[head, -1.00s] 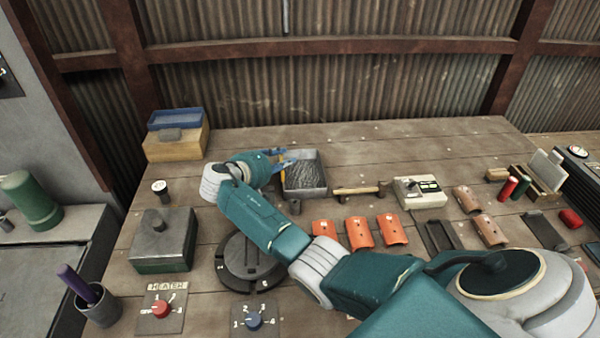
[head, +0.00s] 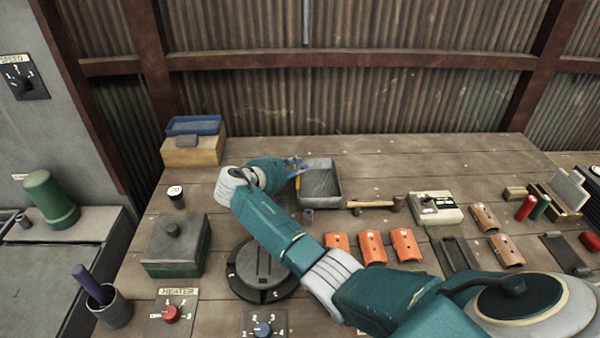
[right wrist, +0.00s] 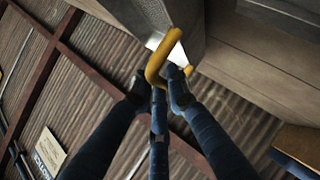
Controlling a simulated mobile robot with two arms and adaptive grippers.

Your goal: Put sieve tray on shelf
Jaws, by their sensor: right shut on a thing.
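The sieve tray (head: 334,203) is a grey rectangular tray with a yellow handle, near the back middle of the bench in the head view. My right gripper (head: 297,168) reaches its left side and is shut on the handle. In the right wrist view the yellow handle (right wrist: 154,66) sits between the dark fingers (right wrist: 165,90), with the grey tray wall above it. I cannot tell whether the tray is resting on the bench or slightly raised. No shelf can be made out clearly. My left gripper is not in view.
A wooden block (head: 190,155) holding a blue tray (head: 193,125) stands at the back left. A lidded box (head: 176,243) is at left. The bench behind the tray is clear.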

